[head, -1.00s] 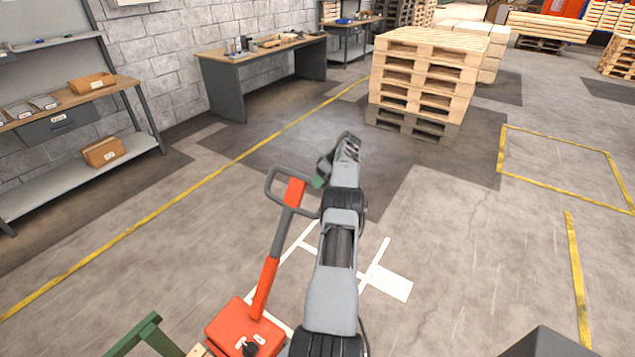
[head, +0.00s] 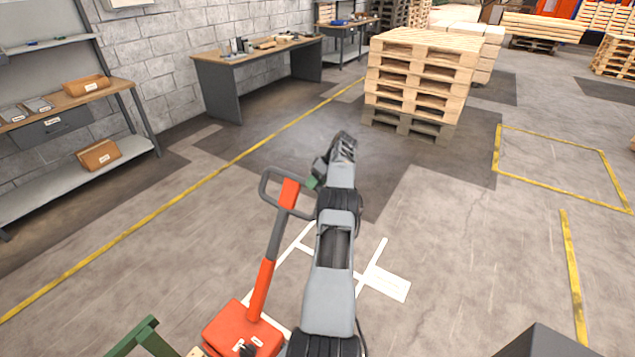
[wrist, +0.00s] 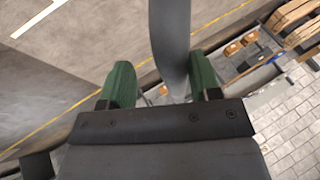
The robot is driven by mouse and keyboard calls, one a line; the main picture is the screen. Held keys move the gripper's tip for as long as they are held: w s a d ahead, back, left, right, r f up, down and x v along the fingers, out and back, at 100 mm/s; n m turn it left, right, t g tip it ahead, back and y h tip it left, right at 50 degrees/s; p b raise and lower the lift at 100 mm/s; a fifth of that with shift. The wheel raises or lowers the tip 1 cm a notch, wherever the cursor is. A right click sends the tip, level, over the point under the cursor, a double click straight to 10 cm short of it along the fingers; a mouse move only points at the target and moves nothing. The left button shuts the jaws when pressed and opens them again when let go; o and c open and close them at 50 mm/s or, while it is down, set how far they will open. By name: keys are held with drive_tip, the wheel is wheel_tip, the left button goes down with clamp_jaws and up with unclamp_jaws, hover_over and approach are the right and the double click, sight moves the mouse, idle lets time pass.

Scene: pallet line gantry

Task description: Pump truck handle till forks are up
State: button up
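The pump truck handle (head: 290,193) stands tilted, with a grey loop and an orange grip block on a grey and orange shaft. The shaft rises from the truck's orange body (head: 243,330) at the lower left of the head view. My gripper (head: 313,182) is at the right side of the loop, partly hidden by my arm. In the wrist view my gripper (wrist: 162,88) has its two green fingers apart. A grey bar of the handle (wrist: 171,40) passes between them, closer to the right finger, with a clear gap to the left one. The forks cannot be seen.
A stack of wooden pallets (head: 419,85) stands ahead to the right. A workbench (head: 215,87) and a shelf table (head: 90,107) line the left wall. A green frame part (head: 143,339) is at the bottom left.

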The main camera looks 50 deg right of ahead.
drive_tip(key=r, duration=0.1)
drive_tip(key=r+b, duration=0.2)
drive_tip(key=shift+s+a+r, duration=0.3)
drive_tip(key=shift+s+r, duration=0.05)
drive_tip(key=s+a+r+b, duration=0.4)
drive_tip(key=s+a+r, duration=0.5)
drive_tip(key=shift+a+b, duration=0.25)
drive_tip(key=shift+b, duration=0.15)
